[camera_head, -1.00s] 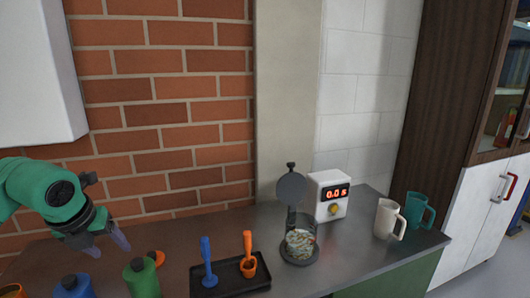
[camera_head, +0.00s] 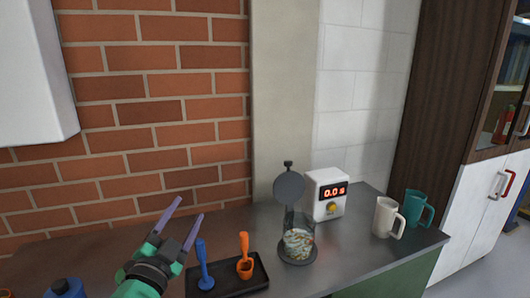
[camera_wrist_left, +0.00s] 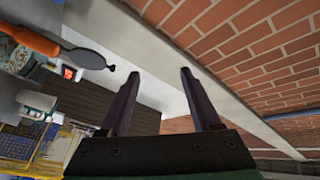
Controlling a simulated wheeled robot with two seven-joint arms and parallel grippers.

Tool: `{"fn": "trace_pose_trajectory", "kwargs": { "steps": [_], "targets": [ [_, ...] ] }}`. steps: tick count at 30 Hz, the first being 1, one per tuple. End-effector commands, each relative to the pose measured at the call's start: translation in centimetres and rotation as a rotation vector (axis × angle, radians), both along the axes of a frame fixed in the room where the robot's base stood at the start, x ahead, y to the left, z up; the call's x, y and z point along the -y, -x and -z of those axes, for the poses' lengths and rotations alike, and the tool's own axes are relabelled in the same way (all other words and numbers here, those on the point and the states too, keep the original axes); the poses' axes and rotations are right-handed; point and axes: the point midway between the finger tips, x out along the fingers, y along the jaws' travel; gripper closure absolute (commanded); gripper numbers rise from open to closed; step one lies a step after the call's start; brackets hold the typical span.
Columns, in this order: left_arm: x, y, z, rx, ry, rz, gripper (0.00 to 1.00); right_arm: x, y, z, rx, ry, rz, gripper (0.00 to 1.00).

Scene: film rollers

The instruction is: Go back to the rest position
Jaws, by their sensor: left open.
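My left gripper (camera_head: 188,212) is open and empty at the lower left of the head view, above the counter. Its fingers point up toward the brick wall. In the left wrist view its two dark fingers (camera_wrist_left: 160,75) stand apart with nothing between them. My right gripper is not in view.
A black tray (camera_head: 258,284) holds a blue tool (camera_head: 204,265) and an orange tool (camera_head: 245,258) just right of my gripper. Farther right are a glass jar (camera_head: 298,243) with its round lid raised, a white timer box (camera_head: 321,205) reading 0.0, a white mug (camera_head: 386,218) and a teal mug (camera_head: 418,208). A blue bottle (camera_head: 65,289) is lower left.

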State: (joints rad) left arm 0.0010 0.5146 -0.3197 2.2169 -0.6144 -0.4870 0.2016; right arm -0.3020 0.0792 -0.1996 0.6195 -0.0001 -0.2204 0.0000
Motion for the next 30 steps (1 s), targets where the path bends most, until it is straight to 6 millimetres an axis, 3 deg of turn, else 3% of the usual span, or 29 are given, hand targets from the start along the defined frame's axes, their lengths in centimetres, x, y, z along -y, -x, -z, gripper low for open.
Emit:
{"fn": "trace_pose_trajectory", "kwargs": {
  "steps": [1, 3, 6, 9, 15, 20, 24, 30],
  "targets": [
    [-2.2, 0.4, 4.0, -0.147, 0.101, -0.085, 0.36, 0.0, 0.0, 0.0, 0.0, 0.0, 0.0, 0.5],
    [-4.8, 1.8, 9.8, -0.363, 0.214, -0.196, 0.36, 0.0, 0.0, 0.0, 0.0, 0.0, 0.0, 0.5],
    [-6.6, 5.2, 17.0, -0.636, 0.324, -0.307, 0.36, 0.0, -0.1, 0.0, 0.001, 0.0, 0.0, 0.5],
    [-7.1, 9.0, 22.1, -0.856, 0.392, -0.373, 0.36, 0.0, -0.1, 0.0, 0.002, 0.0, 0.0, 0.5],
    [-6.6, 16.6, 28.6, -1.209, 0.476, -0.441, 0.36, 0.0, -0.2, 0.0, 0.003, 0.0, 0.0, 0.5],
    [-5.4, 22.7, 31.6, -1.456, 0.519, -0.464, 0.36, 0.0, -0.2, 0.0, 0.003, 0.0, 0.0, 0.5],
    [-5.3, 21.6, 37.4, -1.476, 0.505, -0.471, 0.36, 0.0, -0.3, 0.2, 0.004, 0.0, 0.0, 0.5],
    [-5.3, 21.9, 46.6, -1.512, 0.491, -0.48, 0.36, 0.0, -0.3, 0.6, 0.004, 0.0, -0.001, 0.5]
  ]
}}
